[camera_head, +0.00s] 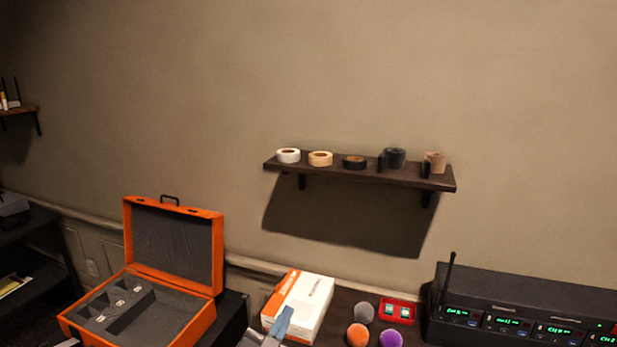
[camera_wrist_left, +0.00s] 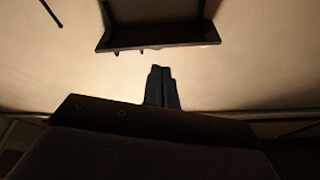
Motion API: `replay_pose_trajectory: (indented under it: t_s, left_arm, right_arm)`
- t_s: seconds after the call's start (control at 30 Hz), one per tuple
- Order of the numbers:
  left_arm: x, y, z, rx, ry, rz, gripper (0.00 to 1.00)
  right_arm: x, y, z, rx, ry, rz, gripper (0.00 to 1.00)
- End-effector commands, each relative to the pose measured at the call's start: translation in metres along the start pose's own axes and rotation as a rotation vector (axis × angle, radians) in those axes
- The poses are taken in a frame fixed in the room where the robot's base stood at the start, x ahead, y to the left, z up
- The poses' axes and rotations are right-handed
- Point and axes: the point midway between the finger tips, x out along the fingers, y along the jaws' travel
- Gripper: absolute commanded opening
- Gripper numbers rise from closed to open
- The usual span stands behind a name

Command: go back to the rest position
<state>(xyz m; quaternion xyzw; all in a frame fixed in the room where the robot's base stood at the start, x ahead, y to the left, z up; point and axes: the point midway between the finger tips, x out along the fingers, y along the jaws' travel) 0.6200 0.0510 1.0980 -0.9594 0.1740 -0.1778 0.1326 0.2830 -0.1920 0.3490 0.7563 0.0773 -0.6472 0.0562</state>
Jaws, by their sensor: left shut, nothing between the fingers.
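My left gripper (camera_head: 284,318) shows at the bottom edge of the head view, in front of the white and orange box. Its fingers are together with nothing between them. In the left wrist view its dark fingers (camera_wrist_left: 162,86) point toward the wall, below the underside of the shelf. My right gripper is in neither view.
An open orange case (camera_head: 205,322) with grey foam stands at left. A white and orange box (camera_head: 312,300), several foam balls (camera_head: 358,334), a red tray (camera_head: 398,301) and a black receiver rack (camera_head: 520,305) stand right of it. A wall shelf (camera_head: 330,170) holds tape rolls.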

Motion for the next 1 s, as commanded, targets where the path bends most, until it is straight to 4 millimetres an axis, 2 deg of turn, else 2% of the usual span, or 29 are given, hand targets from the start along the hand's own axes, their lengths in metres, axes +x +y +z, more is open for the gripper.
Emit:
replay_pose_trajectory:
  t_s: [0.1, 0.27, 0.37, 0.5, 0.6, 0.7, 1.0]
  left_arm:
    - [-0.029, -0.019, 0.038, -0.054, -0.197, -0.11, 0.0]
    - [-0.083, -0.035, 0.09, -0.113, -0.485, -0.206, 0.0]
    - [-0.125, -0.037, 0.119, -0.15, -0.673, -0.234, 0.0]
    - [-0.192, -0.03, 0.153, -0.202, -0.94, -0.23, 0.0]
    - [-0.237, -0.022, 0.167, -0.234, -1.106, -0.203, 0.0]
    - [-0.272, -0.015, 0.174, -0.26, -1.227, -0.17, 0.0]
    - [-0.343, 0.005, 0.178, -0.318, -1.456, -0.072, 0.0]
  right_arm:
    - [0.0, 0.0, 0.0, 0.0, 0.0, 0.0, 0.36]
    - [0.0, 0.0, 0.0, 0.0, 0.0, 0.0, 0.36]
    - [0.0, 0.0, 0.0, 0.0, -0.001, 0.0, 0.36]
    - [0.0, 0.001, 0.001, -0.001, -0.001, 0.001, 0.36]
    - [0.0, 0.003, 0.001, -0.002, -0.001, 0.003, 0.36]
    - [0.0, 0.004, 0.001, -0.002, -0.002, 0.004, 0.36]
    - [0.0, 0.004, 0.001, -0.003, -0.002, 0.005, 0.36]
